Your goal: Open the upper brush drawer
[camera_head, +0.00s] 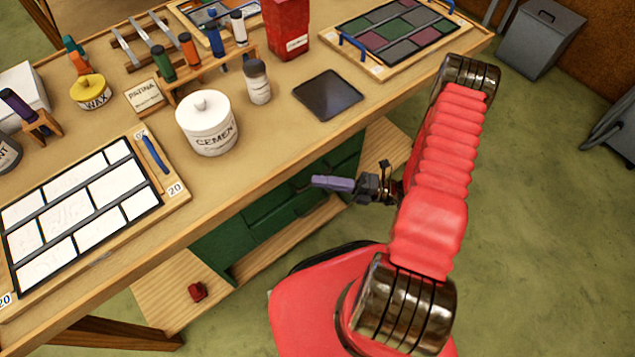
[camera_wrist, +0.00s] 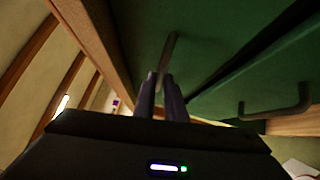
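The upper brush drawer (camera_wrist: 210,50) is a green front under the bench top. Its bar handle (camera_wrist: 168,55) shows in the wrist view right at my fingertips. My gripper (camera_wrist: 161,80) has two purple fingers close together, one on each side of the handle's near end. I cannot tell whether they press on the bar. In the head view my gripper (camera_head: 316,181) reaches left toward the green cabinet (camera_head: 255,225), where the drawer fronts are partly hidden by the bench top. The lower drawer's handle (camera_wrist: 275,108) is to the right in the wrist view, apart from my gripper.
The bench top (camera_head: 245,170) overhangs the drawers. On it are a cement pot (camera_head: 207,128), a dark square plate (camera_head: 328,95) and leaded panels. A wooden shelf (camera_head: 160,300) below the drawers holds a small red object (camera_head: 197,291).

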